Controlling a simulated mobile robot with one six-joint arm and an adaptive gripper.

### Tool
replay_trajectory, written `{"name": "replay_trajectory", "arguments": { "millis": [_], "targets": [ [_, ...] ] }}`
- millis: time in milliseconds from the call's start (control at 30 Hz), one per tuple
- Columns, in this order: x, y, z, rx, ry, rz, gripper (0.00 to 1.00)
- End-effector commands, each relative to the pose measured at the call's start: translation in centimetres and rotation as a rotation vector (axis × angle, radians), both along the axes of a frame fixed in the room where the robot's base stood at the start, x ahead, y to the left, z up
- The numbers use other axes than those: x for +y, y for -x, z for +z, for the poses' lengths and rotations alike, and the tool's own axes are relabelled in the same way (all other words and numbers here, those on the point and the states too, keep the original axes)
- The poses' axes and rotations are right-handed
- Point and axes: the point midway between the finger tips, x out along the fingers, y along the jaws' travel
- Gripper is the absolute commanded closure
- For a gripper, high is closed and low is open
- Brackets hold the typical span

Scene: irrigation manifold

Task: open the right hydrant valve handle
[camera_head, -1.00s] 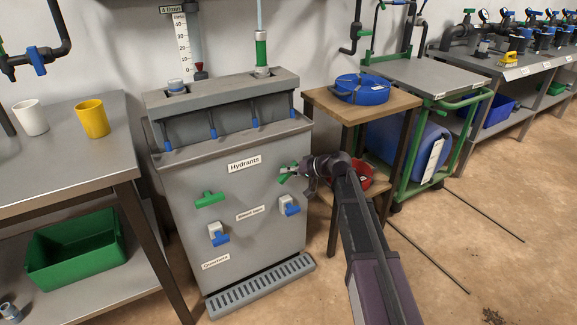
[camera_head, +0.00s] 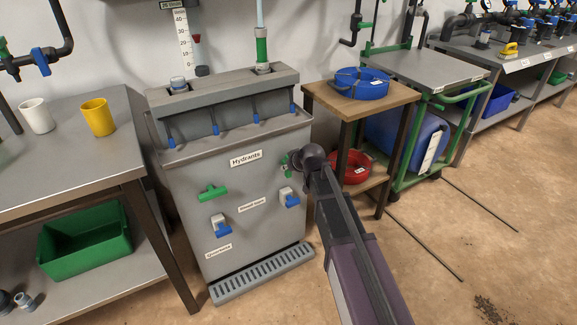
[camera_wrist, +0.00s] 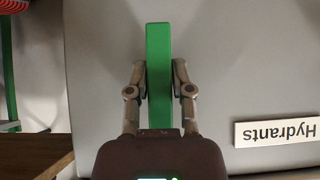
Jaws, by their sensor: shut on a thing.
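The right hydrant valve handle is a green bar (camera_wrist: 158,75) on the front panel of the grey hydrant cabinet (camera_head: 255,215). In the wrist view my gripper (camera_wrist: 158,75) has one finger on each side of the bar and is shut on it. The bar stands upright there, crosswise to the lettering of the "Hydrants" label (camera_wrist: 277,131). In the head view my wrist hides most of this handle. The left green handle (camera_head: 211,192) lies nearly level on the same panel, apart from my gripper.
Two blue-handled taps (camera_head: 222,230) (camera_head: 290,200) sit lower on the panel. A wooden stand (camera_head: 325,97) with a blue coil (camera_head: 360,82) and a red coil (camera_head: 350,166) is close to the right of the cabinet. A steel table (camera_head: 70,160) stands left. Open floor lies at the lower right.

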Motion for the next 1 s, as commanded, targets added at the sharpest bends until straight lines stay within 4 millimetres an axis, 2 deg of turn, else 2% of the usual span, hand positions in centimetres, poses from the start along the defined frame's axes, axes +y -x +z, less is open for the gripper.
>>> {"name": "replay_trajectory", "arguments": {
  "millis": [233, 667, 700, 800, 1000],
  "targets": [
    [0.0, 0.03, -0.03, -0.039, 0.064, 0.001, 1.0],
    [-0.03, -0.03, 0.02, -0.047, 0.074, 0.0, 1.0],
    [-0.03, -0.03, 0.03, -0.047, 0.074, 0.0, 0.63],
    [-0.03, -0.03, 0.03, -0.046, 0.074, 0.0, 0.36],
    [-0.02, -0.01, 0.03, -0.046, 0.071, 0.0, 0.36]
  ]
}}
